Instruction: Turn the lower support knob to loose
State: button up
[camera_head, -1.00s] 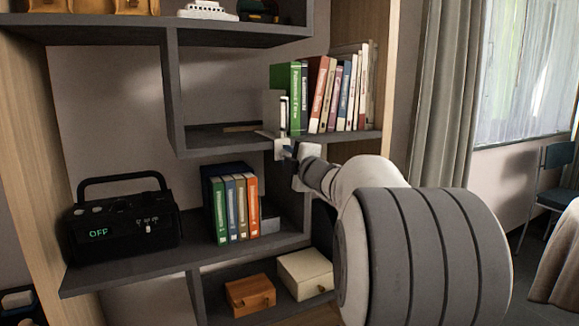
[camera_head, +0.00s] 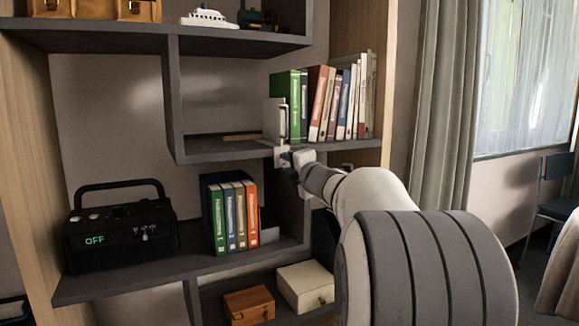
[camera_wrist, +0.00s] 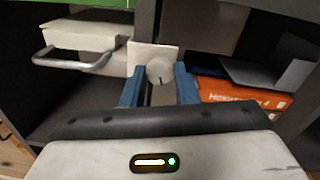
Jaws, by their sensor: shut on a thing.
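A pale round knob (camera_wrist: 160,72) with a dark mark at its lower edge sits on a white square plate (camera_wrist: 153,50) in the wrist view. My gripper (camera_wrist: 160,88) has its two blue fingers on either side of the knob, shut on it. In the head view my gripper (camera_head: 285,158) is at the front edge of the middle right shelf (camera_head: 225,148), below the upright books. There the knob is too small and covered to make out.
A pale box with a metal handle (camera_wrist: 80,42) is close at left in the wrist view. In the head view, upright books (camera_head: 330,100) stand above my gripper, and a black radio (camera_head: 120,235) stands at lower left.

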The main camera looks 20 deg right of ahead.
jog(key=o, duration=1)
jog(key=s+p, duration=0.1)
jog(key=s, duration=0.6)
jog(key=shift+s+d+f+p, duration=0.15)
jog(key=shift+s+d+p, duration=0.05)
jog(key=shift+s+p, duration=0.2)
